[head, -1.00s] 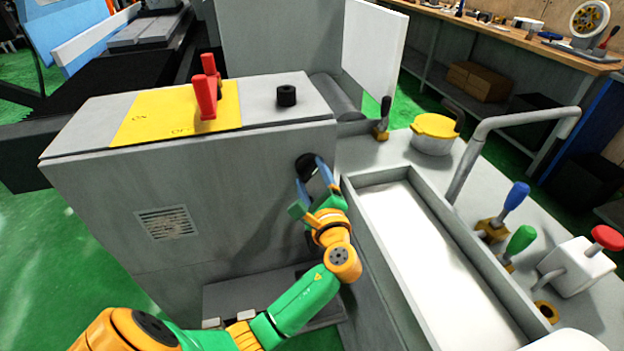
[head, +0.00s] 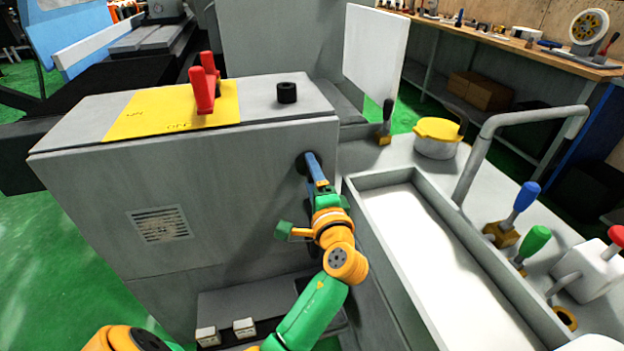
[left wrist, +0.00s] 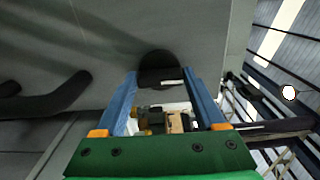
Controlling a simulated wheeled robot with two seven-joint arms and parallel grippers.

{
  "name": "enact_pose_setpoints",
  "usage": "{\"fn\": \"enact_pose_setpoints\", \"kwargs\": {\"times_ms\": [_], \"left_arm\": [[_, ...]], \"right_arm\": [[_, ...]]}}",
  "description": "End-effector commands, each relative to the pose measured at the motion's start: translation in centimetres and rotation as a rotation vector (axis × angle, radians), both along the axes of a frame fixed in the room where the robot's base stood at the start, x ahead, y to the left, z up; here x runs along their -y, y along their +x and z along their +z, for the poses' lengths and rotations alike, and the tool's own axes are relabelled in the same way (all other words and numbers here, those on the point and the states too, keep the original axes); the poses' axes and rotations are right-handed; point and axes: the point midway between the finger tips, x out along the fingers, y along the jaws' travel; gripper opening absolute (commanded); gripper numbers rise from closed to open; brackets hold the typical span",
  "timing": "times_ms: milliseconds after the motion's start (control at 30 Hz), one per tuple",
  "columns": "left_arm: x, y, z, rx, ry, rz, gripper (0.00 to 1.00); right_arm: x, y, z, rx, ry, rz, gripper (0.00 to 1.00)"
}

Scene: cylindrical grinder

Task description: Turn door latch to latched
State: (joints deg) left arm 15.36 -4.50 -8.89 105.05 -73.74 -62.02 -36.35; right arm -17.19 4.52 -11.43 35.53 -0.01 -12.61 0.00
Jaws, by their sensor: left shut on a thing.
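The door latch is a round black knob (head: 301,164) on the front face of the grey cabinet (head: 100,185), near its upper right corner. My left gripper (head: 312,158) reaches it from below right, its blue fingers seen nearly edge-on and partly covering the knob. In the left wrist view the black latch (left wrist: 160,66) sits between the two fingertips of the left gripper (left wrist: 160,76), with a small light mark on its bar. The gripper is shut on the latch. Any lettering for the latched position is not visible. My right gripper is out of view.
Red levers (head: 203,92) and a black knob (head: 287,93) stand on the cabinet top. A white-floored trough (head: 435,255) lies right of my arm, with a bent grey pipe (head: 480,150) and blue and green levers beyond. A dark curved handle (left wrist: 45,98) shows left of the latch.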

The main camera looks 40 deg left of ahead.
Motion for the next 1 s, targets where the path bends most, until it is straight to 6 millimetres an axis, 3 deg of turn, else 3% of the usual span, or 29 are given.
{"fn": "enact_pose_setpoints", "kwargs": {"times_ms": [567, 600, 700, 1000], "left_arm": [[0.01, 0.00, -0.07, 0.022, -0.022, 0.000, 0.16], [0.01, 0.00, -0.07, 0.022, -0.022, 0.000, 0.77], [0.01, -0.01, -0.06, 0.022, -0.022, 0.000, 1.00], [-0.10, 0.06, -0.01, 0.021, -0.020, 0.000, 1.00]], "right_arm": [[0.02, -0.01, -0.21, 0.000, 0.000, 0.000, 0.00], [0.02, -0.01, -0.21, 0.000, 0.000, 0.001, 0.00], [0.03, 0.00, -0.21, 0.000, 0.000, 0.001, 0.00], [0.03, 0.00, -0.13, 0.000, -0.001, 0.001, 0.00]]}}
